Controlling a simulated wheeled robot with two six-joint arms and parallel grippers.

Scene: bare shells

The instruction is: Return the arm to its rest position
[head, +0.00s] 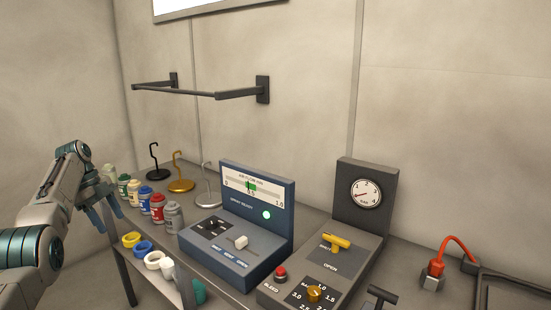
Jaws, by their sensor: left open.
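My left arm comes in from the left edge. Its gripper (103,212) is open and empty, with its blue-grey fingers pointing down. It hangs in front of the left end of the bench, close to the row of small containers in the picture; I cannot tell the exact gap. No object shows between the fingers. My right gripper is out of view.
Several small coloured containers (157,207) line the bench's left part, with hook stands (181,172) behind. A blue panel box (240,245) and a grey gauge box (325,265) stand to the right. Coloured rings (143,248) sit lower. A rail (215,94) is on the wall.

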